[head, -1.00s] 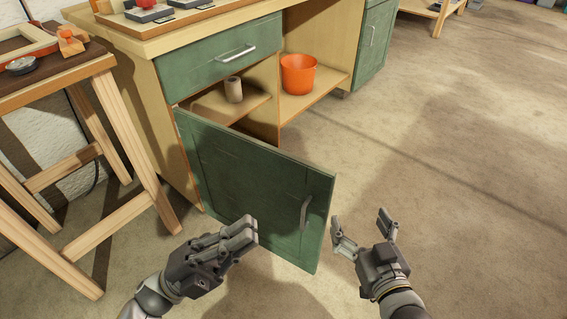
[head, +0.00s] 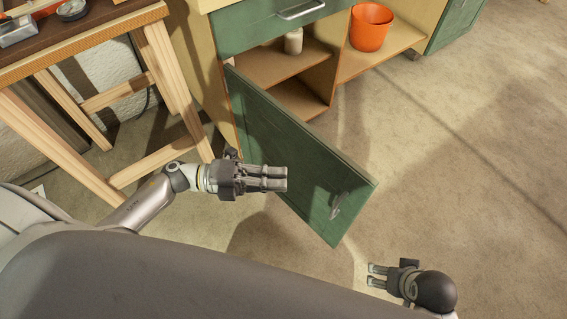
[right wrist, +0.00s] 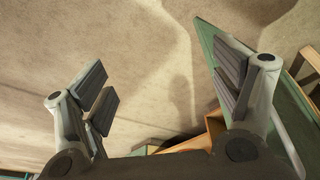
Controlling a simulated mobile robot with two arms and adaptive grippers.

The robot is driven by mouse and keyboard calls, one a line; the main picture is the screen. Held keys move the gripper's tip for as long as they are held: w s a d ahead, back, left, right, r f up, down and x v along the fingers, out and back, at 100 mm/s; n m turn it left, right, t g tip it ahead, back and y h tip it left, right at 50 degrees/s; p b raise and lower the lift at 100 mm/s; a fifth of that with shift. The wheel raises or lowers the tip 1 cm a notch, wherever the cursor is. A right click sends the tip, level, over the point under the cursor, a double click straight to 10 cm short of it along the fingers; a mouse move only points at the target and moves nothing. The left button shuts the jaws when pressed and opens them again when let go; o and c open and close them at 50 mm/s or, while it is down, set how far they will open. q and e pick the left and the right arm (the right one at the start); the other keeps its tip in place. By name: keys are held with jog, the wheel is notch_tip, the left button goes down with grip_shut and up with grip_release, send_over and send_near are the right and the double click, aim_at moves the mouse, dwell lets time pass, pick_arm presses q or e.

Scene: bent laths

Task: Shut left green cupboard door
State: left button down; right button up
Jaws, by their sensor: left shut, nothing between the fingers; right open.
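The left green cupboard door (head: 296,150) stands wide open, swung out from the cupboard under the green drawer (head: 262,22). Its metal handle (head: 338,204) is near the free edge, on the outer face. My left gripper (head: 287,179) is shut and empty, in front of the door's outer face in the head view; I cannot tell whether it touches. My right gripper (head: 370,275) is open and empty, below and right of the door's free edge. In the right wrist view the green door (right wrist: 208,38) shows behind the right-hand finger of my right gripper (right wrist: 168,88).
Inside the open cupboard a pale cup (head: 293,41) stands on a shelf (head: 284,70). An orange bucket (head: 370,28) stands in the open bay beside it. The floor to the right is clear.

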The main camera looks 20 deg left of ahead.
pick_arm(q)
send_near(346, 168)
jog(key=s+d, duration=0.2)
jog(key=d, duration=0.1)
jog(key=shift+w+d+f+b, duration=0.1)
jog(key=shift+w+d, duration=0.15)
jog(key=shift+w, duration=0.3)
jog(key=shift+w+d+b, duration=0.1)
jog(key=shift+w+d, duration=0.1)
jog(key=shift+w, duration=0.3)
jog(key=shift+w+d+b, duration=0.1)
jog(key=shift+w+d, duration=0.15)
jog(key=shift+w, duration=0.3)
pick_arm(e)
jog(key=shift+r, duration=1.05)
